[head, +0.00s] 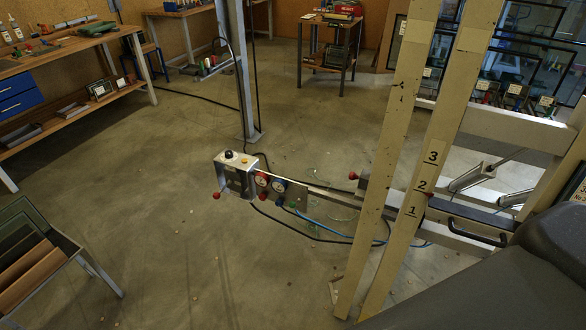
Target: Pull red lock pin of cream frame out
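The cream frame (445,128) stands on the right, with two tall posts leaning to the right in the picture. One post bears the numbers 1, 2 and 3. A small red knob (353,175) shows just left of the posts, at the end of a grey metal block. Another small red piece (430,195) shows at the right edge of the numbered post, partly hidden. I cannot tell for sure which one is the lock pin. Neither of my grippers is in view.
A control box (236,176) with dials and a red knob (216,195) sticks out left of the frame, with hoses below. A black handle (478,233) is at right. A rack (28,262) stands at lower left, a workbench (75,40) behind. The middle floor is mostly open.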

